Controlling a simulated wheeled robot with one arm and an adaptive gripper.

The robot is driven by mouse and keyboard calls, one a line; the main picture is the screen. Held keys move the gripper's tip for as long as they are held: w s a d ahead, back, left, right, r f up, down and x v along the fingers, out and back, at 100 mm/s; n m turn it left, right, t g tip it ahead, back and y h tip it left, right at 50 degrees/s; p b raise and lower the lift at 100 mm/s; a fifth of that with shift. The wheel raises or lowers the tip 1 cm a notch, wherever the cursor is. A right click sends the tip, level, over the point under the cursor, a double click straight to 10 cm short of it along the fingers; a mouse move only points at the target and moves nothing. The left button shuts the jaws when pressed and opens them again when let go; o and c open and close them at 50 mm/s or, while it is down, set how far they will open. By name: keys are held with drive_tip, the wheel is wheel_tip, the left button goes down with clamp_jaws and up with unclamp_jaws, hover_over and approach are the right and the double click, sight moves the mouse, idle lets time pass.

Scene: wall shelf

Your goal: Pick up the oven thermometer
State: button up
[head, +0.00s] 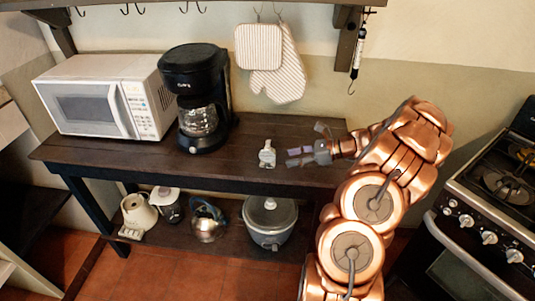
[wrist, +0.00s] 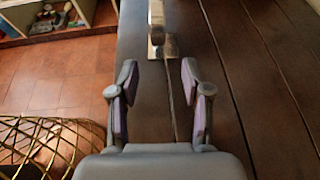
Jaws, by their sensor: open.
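The oven thermometer looks to be the small silvery-white object (head: 267,154) standing near the middle of the dark wooden table (head: 215,165). My gripper (head: 298,157) is just to the right of it in the head view, low over the table and pointing toward it. In the wrist view the thermometer (wrist: 157,42) is straight ahead, beyond the fingertips, with its top cut off by the picture edge. My gripper (wrist: 159,68) is open and empty there, fingers either side of the line to the thermometer. They do not touch it.
A black coffee maker (head: 194,95) and a white microwave (head: 105,97) stand on the table's left. Oven mitts (head: 283,70) hang behind. A rice cooker (head: 270,220) and a kettle (head: 208,222) sit on the lower shelf. A stove (head: 490,200) is at right.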

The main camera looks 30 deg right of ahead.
sight(261, 158)
drive_tip(key=w+a+p, duration=0.1)
drive_tip(key=w+a, duration=0.2)
drive_tip(key=w+a+p, duration=0.1)
drive_tip(key=w+a, duration=0.3)
drive_tip(key=shift+a+r, duration=0.1)
drive_tip(key=shift+a, duration=0.2)
drive_tip(key=shift+w+a+f+p, duration=0.25)
drive_tip(key=shift+w+a+p, duration=0.05)
drive_tip(key=shift+w+a, duration=0.1)
drive_tip(key=shift+d, duration=0.1)
clamp_jaws()
